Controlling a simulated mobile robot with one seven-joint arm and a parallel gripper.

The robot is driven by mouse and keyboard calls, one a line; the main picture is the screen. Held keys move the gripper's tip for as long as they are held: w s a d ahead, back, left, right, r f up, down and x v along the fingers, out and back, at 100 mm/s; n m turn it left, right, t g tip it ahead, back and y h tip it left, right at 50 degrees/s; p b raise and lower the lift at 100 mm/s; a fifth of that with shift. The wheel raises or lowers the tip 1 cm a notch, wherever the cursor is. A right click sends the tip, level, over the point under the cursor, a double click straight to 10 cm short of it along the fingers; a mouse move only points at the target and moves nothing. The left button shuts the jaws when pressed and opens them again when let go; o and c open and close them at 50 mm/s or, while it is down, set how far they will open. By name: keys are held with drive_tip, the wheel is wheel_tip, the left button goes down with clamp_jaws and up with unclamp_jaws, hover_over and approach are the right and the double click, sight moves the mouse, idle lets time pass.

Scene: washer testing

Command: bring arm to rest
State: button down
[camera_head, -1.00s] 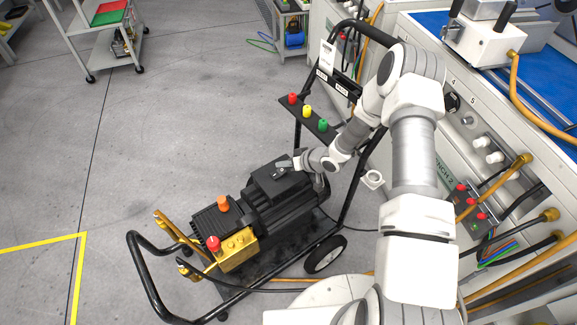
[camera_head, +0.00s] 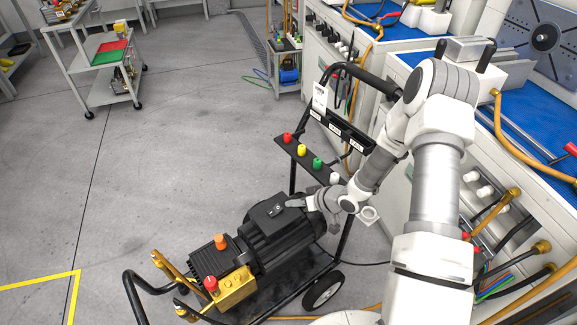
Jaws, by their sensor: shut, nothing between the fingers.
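My arm (camera_head: 437,185) reaches in from the lower right, bent at the elbow, over the black wheeled washer cart. My gripper (camera_head: 294,203) is at the arm's far end, small in view, just right of the grey switch (camera_head: 274,210) on top of the black motor (camera_head: 272,232). The gripper is shut with nothing in it. I cannot tell whether its tips touch the motor box.
The cart's black handle frame (camera_head: 345,85) rises close beside my forearm. A panel with red, yellow and green knobs (camera_head: 302,150) is on it. A bench with a blue top (camera_head: 420,55) and hoses stands at right.

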drive_tip(key=d+r+m+h, duration=0.1)
drive_tip(key=d+r+h, duration=0.35)
drive_tip(key=r, duration=0.75)
drive_tip(key=d+r+h, duration=0.4)
drive_tip(key=d+r, duration=0.2)
drive_tip(key=r, duration=0.5)
drive_tip(key=s+a+r+m, duration=0.2)
drive_tip(key=s+r, duration=0.6)
drive_tip(key=s, duration=0.5)
drive_tip(key=s+a+r+m, duration=0.2)
drive_tip(key=s+r, duration=0.6)
drive_tip(key=s, duration=0.5)
wheel_tip(320, 180, up, 14)
drive_tip(key=p, duration=1.3)
drive_tip(key=shift+f+g+y+p, duration=0.25)
drive_tip(key=shift+g+y+p, duration=0.05)
drive_tip(key=shift+y, duration=0.15)
